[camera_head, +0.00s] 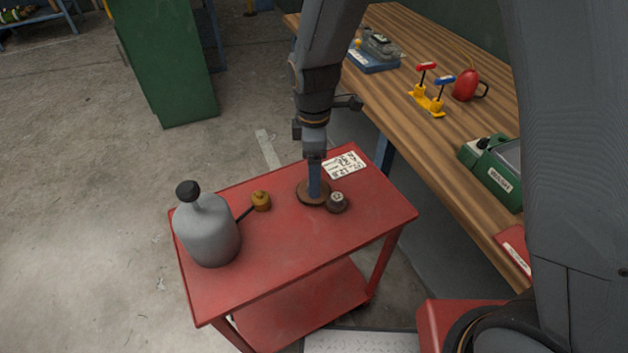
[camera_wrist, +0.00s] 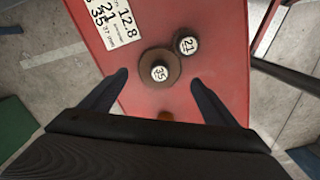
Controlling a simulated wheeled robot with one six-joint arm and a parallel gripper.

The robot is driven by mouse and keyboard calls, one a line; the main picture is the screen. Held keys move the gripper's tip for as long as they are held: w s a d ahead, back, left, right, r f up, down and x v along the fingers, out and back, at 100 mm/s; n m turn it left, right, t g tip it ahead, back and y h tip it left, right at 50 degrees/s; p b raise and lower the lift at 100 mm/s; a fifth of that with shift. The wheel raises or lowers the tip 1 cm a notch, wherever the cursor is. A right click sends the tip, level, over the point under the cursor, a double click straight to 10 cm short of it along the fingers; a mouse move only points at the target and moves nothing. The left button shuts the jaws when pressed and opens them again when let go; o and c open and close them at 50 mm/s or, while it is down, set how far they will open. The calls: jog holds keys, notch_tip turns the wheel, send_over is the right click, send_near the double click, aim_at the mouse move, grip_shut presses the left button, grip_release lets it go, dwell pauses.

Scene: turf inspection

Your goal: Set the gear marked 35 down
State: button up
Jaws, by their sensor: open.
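The gear marked 35 (camera_wrist: 160,72) is a round brown disc with a white label on its hub. It lies flat on the red cart top (camera_head: 290,241), and in the head view the gear (camera_head: 306,195) is partly hidden behind my finger. My gripper (camera_wrist: 160,84) is open, with its two dark fingers apart on either side of the gear and not closed on it. In the head view my gripper (camera_head: 315,190) reaches down over the gear. I cannot tell how far the fingertips are above the cart.
A smaller gear marked 21 (camera_wrist: 188,44) sits right beside the larger one. A white number card (camera_head: 344,165) lies behind them. A wooden bench (camera_head: 440,130) with tools runs along the right.

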notch_tip(320, 180, up, 7)
jog(key=b, duration=0.1)
jog(key=s+d+m, duration=0.4)
jog(key=d+m, duration=0.5)
jog(key=d, duration=0.2)
jog(key=s+d+r+m+t, duration=0.1)
jog(key=s+d+m, duration=0.4)
jog(key=d+m, duration=0.5)
jog(key=shift+s+d, duration=0.25)
jog(key=shift+d, duration=0.8)
